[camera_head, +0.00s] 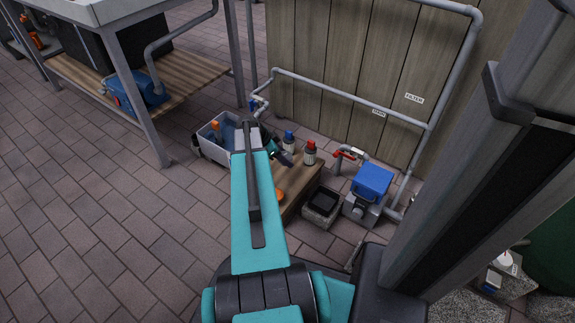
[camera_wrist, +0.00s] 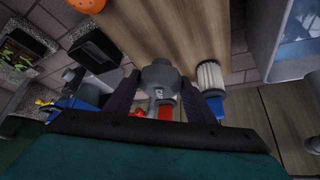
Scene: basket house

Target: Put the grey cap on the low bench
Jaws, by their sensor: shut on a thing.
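The grey cap (camera_wrist: 160,76) is held between the two dark fingers of my gripper (camera_wrist: 158,92) in the wrist view. The low bench (camera_wrist: 150,30) is a wooden top spreading behind the cap; I cannot tell whether the cap touches it. In the head view my gripper (camera_head: 280,152) reaches over the far part of the low bench (camera_head: 303,187), and my arm hides the cap and part of the bench top.
A white pleated filter (camera_wrist: 209,76) is beside the right finger. An orange object (camera_wrist: 87,4) lies on the bench. A white tub (camera_head: 211,150) is left; a blue-topped pump (camera_head: 372,183) is right.

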